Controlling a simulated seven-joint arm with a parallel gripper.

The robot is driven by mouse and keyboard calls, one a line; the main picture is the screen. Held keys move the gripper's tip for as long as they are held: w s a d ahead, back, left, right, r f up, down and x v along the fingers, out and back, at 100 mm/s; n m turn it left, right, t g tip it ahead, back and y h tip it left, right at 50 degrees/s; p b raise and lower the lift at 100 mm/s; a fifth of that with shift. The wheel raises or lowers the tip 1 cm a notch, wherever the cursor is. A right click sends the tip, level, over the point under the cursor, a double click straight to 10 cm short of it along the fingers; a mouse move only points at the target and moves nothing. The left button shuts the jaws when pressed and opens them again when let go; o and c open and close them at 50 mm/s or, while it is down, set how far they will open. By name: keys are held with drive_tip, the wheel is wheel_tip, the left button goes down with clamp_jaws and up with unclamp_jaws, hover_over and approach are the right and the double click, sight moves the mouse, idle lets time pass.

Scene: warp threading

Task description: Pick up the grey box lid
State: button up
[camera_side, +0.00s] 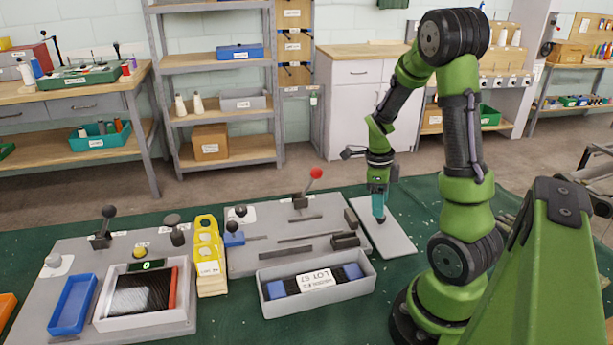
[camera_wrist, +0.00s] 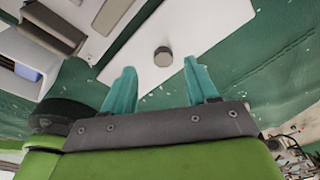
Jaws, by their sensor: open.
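The grey box lid (camera_side: 393,241) is a flat, pale plate lying on the green mat, right of the fixture plate. In the wrist view the lid (camera_wrist: 200,25) shows a small round dark knob (camera_wrist: 162,57) standing up from it. My gripper (camera_side: 378,212) points down over the lid, with teal fingers. In the wrist view my gripper (camera_wrist: 159,66) is open, and the knob appears between and just beyond the fingertips. Nothing is held. In the side view the fingers hide the knob, so their exact height above the lid is unclear.
An open grey box (camera_side: 368,283) labelled LOT 57 stands front left of the lid. Behind it is a fixture plate (camera_side: 262,221) with a red-knobbed lever (camera_side: 316,174). Green mat surrounds the lid.

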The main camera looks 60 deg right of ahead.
sight(381, 221)
drive_tip(key=shift+s+d+f, duration=0.15)
drive_tip(key=shift+s+f, duration=0.05)
drive_tip(key=shift+f, duration=0.75)
drive_tip(key=shift+s+d+f, duration=0.1)
drive_tip(key=shift+s+f, duration=0.05)
drive_tip(key=shift+f, duration=0.8)
clamp_jaws()
